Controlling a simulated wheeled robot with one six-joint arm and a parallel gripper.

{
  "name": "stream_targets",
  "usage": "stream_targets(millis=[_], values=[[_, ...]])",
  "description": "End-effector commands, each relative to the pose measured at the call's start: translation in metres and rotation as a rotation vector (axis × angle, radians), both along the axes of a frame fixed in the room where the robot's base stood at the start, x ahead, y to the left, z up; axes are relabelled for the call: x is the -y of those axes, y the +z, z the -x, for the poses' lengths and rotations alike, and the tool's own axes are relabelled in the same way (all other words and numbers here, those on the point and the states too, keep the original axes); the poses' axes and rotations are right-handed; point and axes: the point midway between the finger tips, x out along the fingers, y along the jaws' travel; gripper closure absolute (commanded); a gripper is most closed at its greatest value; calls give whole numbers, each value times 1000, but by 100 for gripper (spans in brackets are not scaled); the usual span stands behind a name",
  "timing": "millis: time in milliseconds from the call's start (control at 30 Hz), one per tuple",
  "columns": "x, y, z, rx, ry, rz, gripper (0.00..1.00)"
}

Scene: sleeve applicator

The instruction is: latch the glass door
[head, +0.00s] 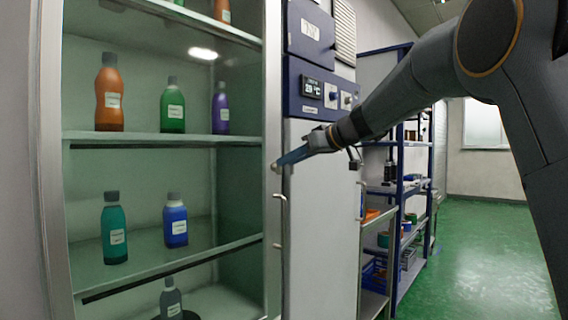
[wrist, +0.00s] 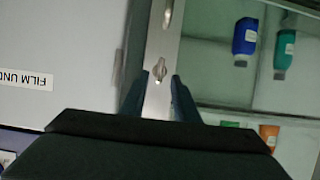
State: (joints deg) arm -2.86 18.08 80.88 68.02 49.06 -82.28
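The glass door (head: 273,90) is the tall metal-framed front of the cabinet at left in the head view; it looks closed or nearly so. A small metal latch knob (wrist: 159,70) sits on its frame strip in the wrist view, its narrow part lying roughly along the strip. My gripper (head: 278,163) is at the door's right edge at mid height. In the wrist view my gripper (wrist: 158,92) is open, one dark finger on each side of the strip, with the knob just beyond and between the tips. I cannot tell whether the fingers touch anything.
A bow-shaped door handle (head: 283,222) stands out just below my gripper. Several coloured bottles (head: 174,107) stand on shelves behind the glass. A blue control panel (head: 322,92) is right of the door. A blue-framed rack (head: 403,220) stands farther right; green floor (head: 480,250) is clear there.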

Motion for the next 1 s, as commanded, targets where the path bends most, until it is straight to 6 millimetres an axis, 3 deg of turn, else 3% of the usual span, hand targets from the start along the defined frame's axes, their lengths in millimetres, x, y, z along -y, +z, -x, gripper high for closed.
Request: stream_targets(millis=[200,567,600,767,1000], values=[[-20,-10,-15,-1,0,1,72],[-24,-14,-19,-1,-2,1,72],[-24,-14,-19,-1,-2,1,74],[-24,-14,-19,-1,-2,1,100],[-24,-14,-20,-6,-3,-2,100]])
